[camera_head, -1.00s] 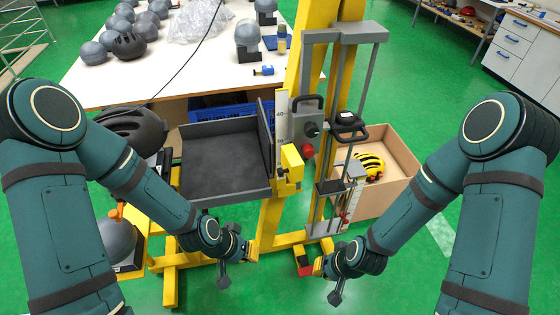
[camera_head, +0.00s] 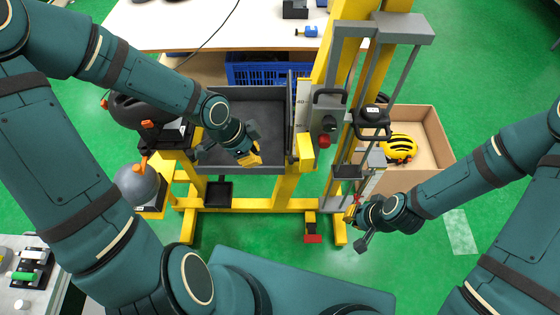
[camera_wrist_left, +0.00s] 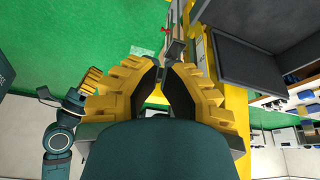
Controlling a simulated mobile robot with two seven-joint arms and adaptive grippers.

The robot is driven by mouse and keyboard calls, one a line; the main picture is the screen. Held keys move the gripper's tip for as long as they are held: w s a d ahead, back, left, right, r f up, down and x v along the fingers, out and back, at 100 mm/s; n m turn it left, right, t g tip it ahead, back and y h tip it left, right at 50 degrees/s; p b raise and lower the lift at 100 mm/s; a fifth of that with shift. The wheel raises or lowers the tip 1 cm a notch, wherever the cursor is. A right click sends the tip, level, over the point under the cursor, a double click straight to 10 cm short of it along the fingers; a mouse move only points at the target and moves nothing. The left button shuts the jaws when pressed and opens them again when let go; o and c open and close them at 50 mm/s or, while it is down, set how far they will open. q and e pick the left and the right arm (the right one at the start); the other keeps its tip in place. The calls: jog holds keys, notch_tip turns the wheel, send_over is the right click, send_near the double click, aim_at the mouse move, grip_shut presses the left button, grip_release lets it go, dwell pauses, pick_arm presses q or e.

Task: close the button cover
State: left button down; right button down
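The red button (camera_head: 323,140) sits on a grey control box (camera_head: 327,118) on the yellow tower post. A small yellow box-shaped part (camera_head: 306,150), apparently the button cover, stands beside it to the left, leaving the button exposed. My left gripper (camera_head: 251,159) is over the front of the dark tray, left of the cover and apart from it. In the left wrist view its yellow fingers (camera_wrist_left: 160,70) converge with their tips nearly together and nothing visible between them. My right gripper (camera_head: 351,213) is low by the tower's right rails; its fingers are too small to judge.
The dark tray (camera_head: 262,110) with raised walls lies left of the post. Grey rails and a black-handled carriage (camera_head: 371,122) stand right of the button. A dark helmet (camera_head: 137,110) is at left.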

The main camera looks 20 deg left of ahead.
aim_at(299, 153)
pick_arm(q)
jog(key=w+d+f+b, duration=0.3)
jog(key=d+f, duration=0.3)
jog(key=shift+f, duration=0.2)
dwell(0.4)
jog(key=shift+w+b, duration=0.1)
jog(key=shift+b, duration=0.2)
